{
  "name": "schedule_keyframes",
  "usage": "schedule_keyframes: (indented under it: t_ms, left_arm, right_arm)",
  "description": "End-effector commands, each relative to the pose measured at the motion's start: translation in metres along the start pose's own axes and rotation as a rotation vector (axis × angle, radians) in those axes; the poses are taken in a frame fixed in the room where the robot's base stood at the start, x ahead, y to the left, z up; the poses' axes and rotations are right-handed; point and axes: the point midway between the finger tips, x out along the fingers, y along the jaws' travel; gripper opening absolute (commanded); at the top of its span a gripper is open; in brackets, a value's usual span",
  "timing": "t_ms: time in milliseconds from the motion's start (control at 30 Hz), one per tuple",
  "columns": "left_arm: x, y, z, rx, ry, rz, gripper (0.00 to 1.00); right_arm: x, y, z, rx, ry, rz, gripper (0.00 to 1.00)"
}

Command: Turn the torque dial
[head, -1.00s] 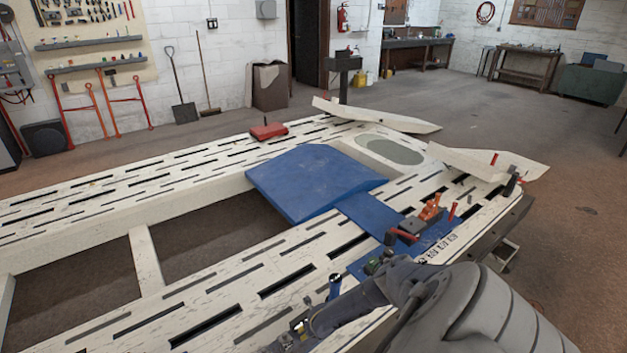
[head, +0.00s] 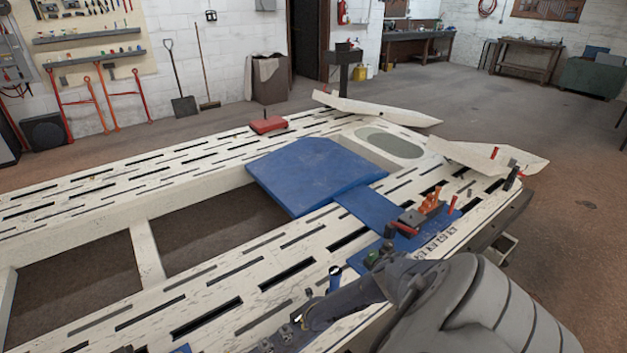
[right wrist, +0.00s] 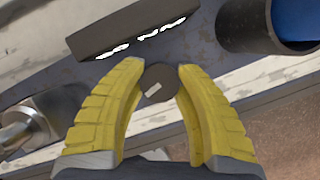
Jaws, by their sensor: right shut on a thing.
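The torque dial (right wrist: 157,82) is a small dark round knob with a short white mark on its face, seen in the right wrist view. My right gripper (right wrist: 158,72) has its two yellow ridged fingers on either side of the dial, closed on it. The fingers hide the dial's sides. In the head view my right arm comes in from the lower right, and I cannot make out the yellow fingers or the dial there. My left gripper is in neither view.
A dark block with white marks (right wrist: 125,25) lies just beyond the dial. A dark cup with a blue inside (right wrist: 290,20) is at upper right, and a metal cylinder (right wrist: 25,125) at left. The slotted white bench (head: 150,235) holds a blue plate (head: 315,175) and a red box (head: 268,125).

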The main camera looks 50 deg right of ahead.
Motion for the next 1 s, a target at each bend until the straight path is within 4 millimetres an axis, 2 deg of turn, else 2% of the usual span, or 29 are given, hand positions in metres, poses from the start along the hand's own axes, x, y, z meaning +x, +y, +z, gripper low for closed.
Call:
schedule_keyframes:
  t_ms: [600,1000]
  left_arm:
    - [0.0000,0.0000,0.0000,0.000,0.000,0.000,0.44]
    - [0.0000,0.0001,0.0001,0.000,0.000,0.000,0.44]
  right_arm:
    - [0.0004,0.0006,-0.0016,0.541,0.003,-0.223,0.04]
    - [0.0004,0.0004,-0.0018,0.837,0.003,-0.347,0.04]
